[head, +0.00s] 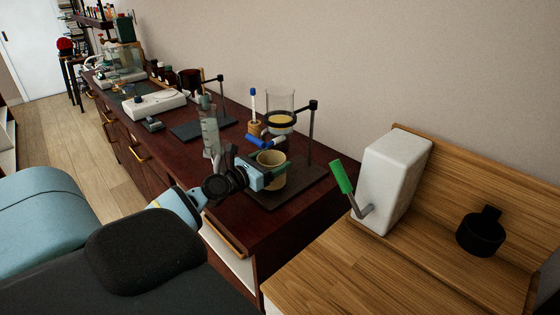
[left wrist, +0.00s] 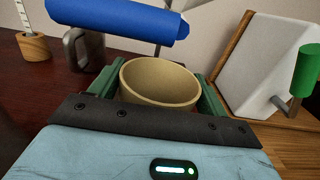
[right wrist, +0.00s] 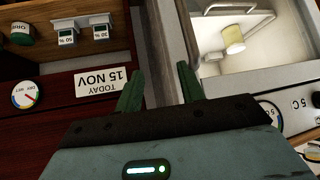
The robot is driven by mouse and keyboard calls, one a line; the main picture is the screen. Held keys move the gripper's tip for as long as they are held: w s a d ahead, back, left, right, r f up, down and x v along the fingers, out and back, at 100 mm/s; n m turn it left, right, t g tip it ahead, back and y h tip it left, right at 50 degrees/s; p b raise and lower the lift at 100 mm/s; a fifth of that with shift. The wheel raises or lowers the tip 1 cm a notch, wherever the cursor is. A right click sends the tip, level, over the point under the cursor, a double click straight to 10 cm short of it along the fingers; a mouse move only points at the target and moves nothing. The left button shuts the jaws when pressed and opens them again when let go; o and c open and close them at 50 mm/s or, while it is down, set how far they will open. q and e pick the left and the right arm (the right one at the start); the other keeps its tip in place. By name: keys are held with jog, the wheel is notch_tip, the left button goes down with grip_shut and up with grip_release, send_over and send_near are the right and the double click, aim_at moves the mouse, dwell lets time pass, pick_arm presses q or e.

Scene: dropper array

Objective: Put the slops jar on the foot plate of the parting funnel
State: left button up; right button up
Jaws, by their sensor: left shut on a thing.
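A tan jar (head: 272,178), which I take for the slops jar, is held in my left gripper (head: 268,172). In the left wrist view the jar (left wrist: 160,82) sits upright and looks empty between the two green fingers. The parting funnel (head: 280,112) is a glass vessel with yellow liquid and a blue tap (head: 262,142), on a dark stand. The jar is below the tap, over the dark foot plate (head: 305,188). I cannot tell whether its base touches the plate. My right gripper (right wrist: 160,88) is open and empty, seen only in the right wrist view.
A graduated cylinder (head: 210,132) stands left of the jar. A grey metal mug (left wrist: 84,50) is close by in the left wrist view. A white box (head: 392,180) with a green-handled lever (head: 342,177) stands to the right.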

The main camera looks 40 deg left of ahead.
aim_at(282, 161)
pick_arm(q)
jog(key=w, duration=0.3)
jog(key=shift+w+d, duration=0.1)
jog(key=shift+w, duration=0.15)
jog(key=shift+f+b, duration=0.55)
jog(key=shift+f, duration=0.5)
jog(key=shift+s+r, duration=0.1)
jog(key=shift+r, duration=0.2)
jog(key=shift+f, duration=0.2)
jog(key=o, duration=0.7)
jog(key=shift+b, duration=0.3)
jog(key=o, duration=0.4)
pick_arm(e)
jog(key=shift+s+a+f, duration=0.15)
jog(key=shift+s+f, duration=0.65)
jog(key=shift+f, duration=0.25)
